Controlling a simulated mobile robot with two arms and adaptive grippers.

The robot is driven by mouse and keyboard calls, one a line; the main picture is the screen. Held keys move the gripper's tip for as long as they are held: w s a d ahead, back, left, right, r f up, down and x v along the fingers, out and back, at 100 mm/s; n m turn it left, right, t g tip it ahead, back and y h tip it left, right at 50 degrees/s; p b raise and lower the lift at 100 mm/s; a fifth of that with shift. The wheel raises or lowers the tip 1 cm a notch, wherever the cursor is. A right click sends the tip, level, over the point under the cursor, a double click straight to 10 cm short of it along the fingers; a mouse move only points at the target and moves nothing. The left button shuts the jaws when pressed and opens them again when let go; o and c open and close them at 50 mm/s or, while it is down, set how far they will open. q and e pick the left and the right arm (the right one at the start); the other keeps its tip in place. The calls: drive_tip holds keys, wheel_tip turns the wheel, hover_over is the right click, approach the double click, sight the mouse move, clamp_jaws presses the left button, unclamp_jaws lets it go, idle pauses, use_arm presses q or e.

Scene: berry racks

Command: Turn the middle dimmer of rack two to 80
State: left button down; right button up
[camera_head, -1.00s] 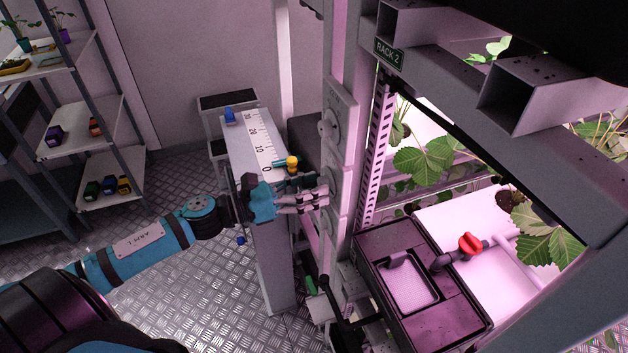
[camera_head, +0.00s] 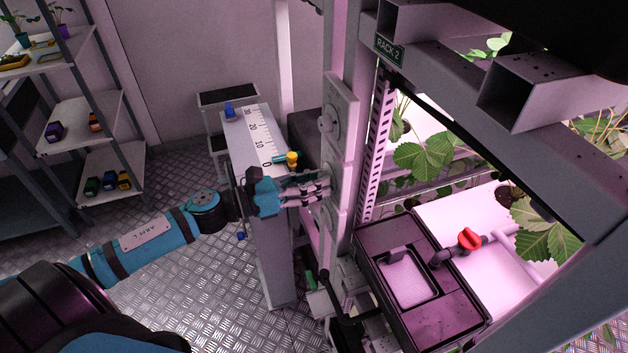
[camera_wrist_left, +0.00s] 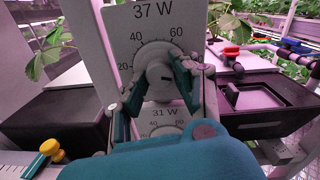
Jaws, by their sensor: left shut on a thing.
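The grey panel (camera_head: 341,105) of stacked dimmers stands on the upright below the sign RACK 2 (camera_head: 388,52). Its top knob (camera_head: 326,122) is free. My left gripper (camera_head: 322,191) reaches from the left to the knob below it. In the left wrist view its fingers are shut around this round grey knob (camera_wrist_left: 160,75), one on each side. The readout above reads 37 W, and scale marks 20, 40 and 60 show; the fingers hide part of the dial. A lower dial (camera_wrist_left: 165,130) reads 31 W, partly covered by my gripper. My right gripper is not in view.
A white-topped stand with a ruler (camera_head: 254,139) and a yellow knob (camera_head: 292,158) stands beside my left gripper. A black tank (camera_head: 425,300) and a red valve (camera_head: 470,239) are on the right. Shelves (camera_head: 85,130) stand at the far left.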

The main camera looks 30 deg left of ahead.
use_arm(q)
drive_tip(key=n, duration=0.5)
drive_tip(key=shift+p, duration=0.4)
drive_tip(key=c, duration=1)
unclamp_jaws()
drive_tip(key=v, duration=1.2)
drive_tip(key=shift+r, duration=0.1)
